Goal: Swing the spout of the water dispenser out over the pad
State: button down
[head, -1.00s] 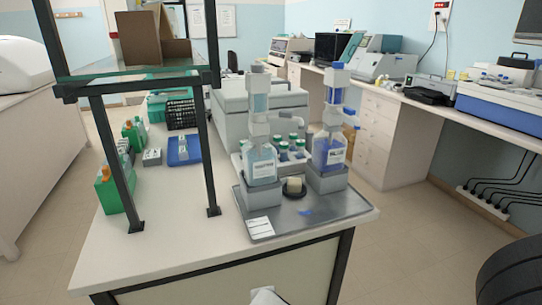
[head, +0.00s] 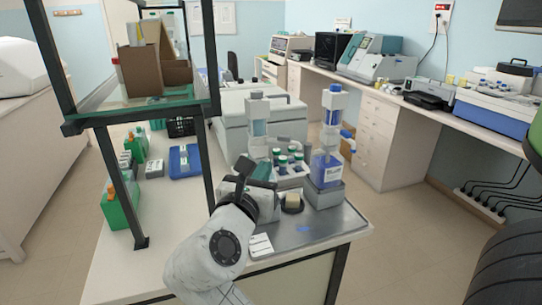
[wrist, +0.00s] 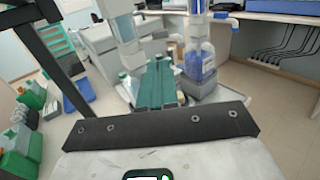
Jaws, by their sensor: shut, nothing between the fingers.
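Two bottle-top dispensers stand on a grey metal tray (head: 345,222). The right dispenser (head: 326,168) holds blue liquid, also seen in the wrist view (wrist: 198,62). A small beige pad (head: 292,199) sits in a dark round dish between them. My gripper (head: 264,170) is shut and empty, close to the left dispenser; its teal fingers (wrist: 155,85) point towards it. Contact cannot be told.
A dark-framed shelf (head: 130,110) with a cardboard box (head: 150,65) stands left of my arm. Green-capped bottles (head: 288,158) stand behind the dispensers. A white label card (head: 260,245) lies on the metal tray.

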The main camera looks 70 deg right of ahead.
aim_at(283, 139)
jog(key=d, duration=0.8)
jog(key=w+d, duration=0.1)
jog(key=d, duration=0.4)
jog(key=shift+d+p, duration=0.1)
jog(key=shift+p, duration=0.3)
